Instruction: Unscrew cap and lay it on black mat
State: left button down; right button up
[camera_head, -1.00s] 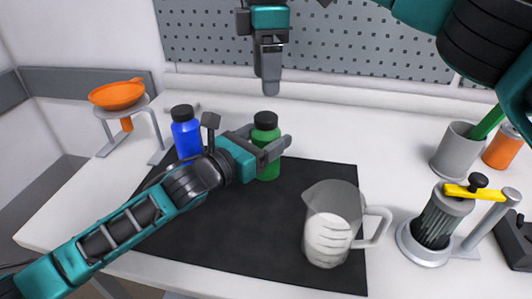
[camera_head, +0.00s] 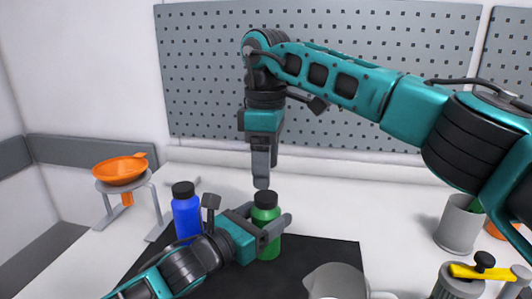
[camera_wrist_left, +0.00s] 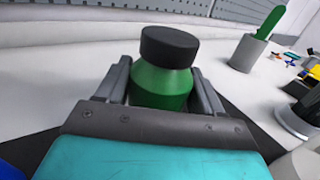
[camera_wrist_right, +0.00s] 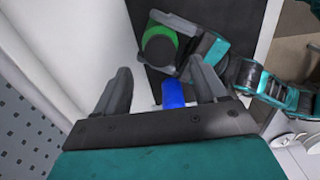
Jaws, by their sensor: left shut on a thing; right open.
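A green bottle (camera_head: 267,243) with a black cap (camera_head: 265,199) stands upright at the back of the black mat (camera_head: 318,250). My left gripper (camera_head: 270,226) is shut on the bottle's body, one finger on each side, as the left wrist view shows, with the bottle (camera_wrist_left: 160,85) and cap (camera_wrist_left: 169,46) above the fingers. My right gripper (camera_head: 262,175) points down just above the cap. In the right wrist view it is open and empty (camera_wrist_right: 160,92), with the cap (camera_wrist_right: 159,46) beyond its fingertips. The cap sits on the bottle.
A blue bottle (camera_head: 187,216) with a black cap stands left of the green one. An orange funnel (camera_head: 120,169) rests on a stand at left. A grey cup (camera_head: 459,225) stands at right. A pegboard (camera_head: 350,120) backs the table.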

aim_at(266, 195)
notch_tip(266, 195, down, 6)
jog(key=shift+r, duration=0.15)
jog(key=shift+c, duration=0.2)
